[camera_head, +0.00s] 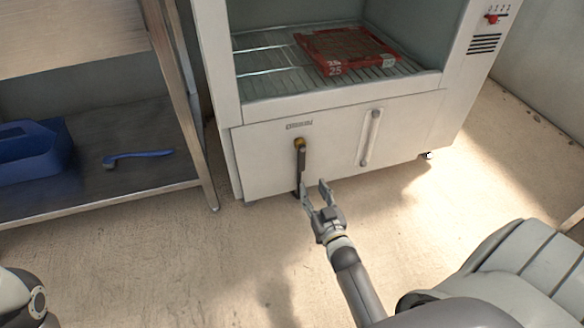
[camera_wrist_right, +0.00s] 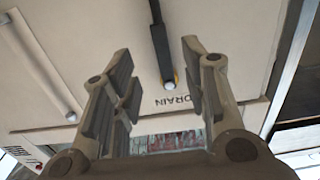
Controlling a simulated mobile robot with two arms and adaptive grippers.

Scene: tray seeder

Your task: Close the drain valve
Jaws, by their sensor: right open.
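The drain valve has a brass-coloured hub (camera_head: 299,143) on the white cabinet's lower front panel. Its dark lever (camera_head: 302,165) hangs straight down from the hub. In the right wrist view, which is turned upside down, the lever (camera_wrist_right: 159,42) runs up from the hub beside the DRAIN label. My right gripper (camera_head: 314,186) is open and empty, just in front of and below the lever's lower end. In the wrist view the lever shows between the two fingers (camera_wrist_right: 156,58), with no clear contact. My left gripper is not in view.
A vertical bar handle (camera_head: 370,138) is on the panel right of the valve. A red tray (camera_head: 345,50) lies on the wire rack above. A metal shelf (camera_head: 95,193) with a blue bin (camera_head: 35,152) and a blue brush (camera_head: 137,156) stands left. The floor in front is clear.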

